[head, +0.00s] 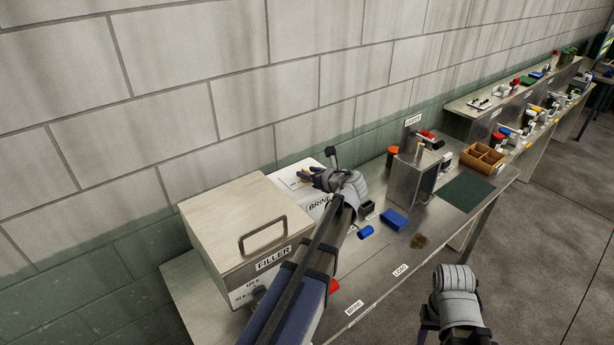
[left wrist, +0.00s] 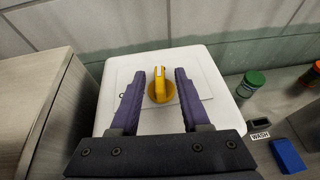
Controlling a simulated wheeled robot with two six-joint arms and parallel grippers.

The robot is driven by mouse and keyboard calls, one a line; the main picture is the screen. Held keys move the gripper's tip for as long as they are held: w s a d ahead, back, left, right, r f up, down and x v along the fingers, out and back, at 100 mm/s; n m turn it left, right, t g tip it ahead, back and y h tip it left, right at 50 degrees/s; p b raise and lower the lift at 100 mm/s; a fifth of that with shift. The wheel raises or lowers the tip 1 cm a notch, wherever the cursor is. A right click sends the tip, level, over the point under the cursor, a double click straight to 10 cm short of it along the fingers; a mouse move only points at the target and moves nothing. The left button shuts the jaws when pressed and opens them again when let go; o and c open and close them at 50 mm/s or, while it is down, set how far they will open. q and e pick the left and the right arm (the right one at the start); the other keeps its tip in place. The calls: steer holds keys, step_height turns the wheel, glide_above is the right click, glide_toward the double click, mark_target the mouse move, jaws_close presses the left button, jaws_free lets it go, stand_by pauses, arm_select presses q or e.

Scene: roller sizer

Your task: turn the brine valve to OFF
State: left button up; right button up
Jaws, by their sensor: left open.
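The brine valve is a yellow knob (left wrist: 159,90) with a raised grip bar on a white box (left wrist: 122,78). In the left wrist view its bar points to the top of the picture, tilted very slightly. In the head view the white box (head: 284,181), labelled BRINE, stands behind the filler, with the knob largely hidden by my gripper. My left gripper (head: 308,174) is open over the box top. In the left wrist view its purple fingers stand on either side of the knob with gaps. My right gripper is low in the head view, its fingertips not clear.
The metal filler box (head: 230,225) with a handle stands left of the brine box. A blue block (head: 395,219), a small blue piece (head: 366,232), a metal stand (head: 412,180), a wooden tray (head: 484,157) and a green mat (head: 466,194) are on the bench to the right. The wall is close behind.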

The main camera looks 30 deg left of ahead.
arm_select(q)
steer(key=shift+w+a+f, duration=0.2)
steer(key=shift+w+a, duration=0.05)
steer(key=shift+a, duration=0.25)
jaws_close()
stand_by(0.3)
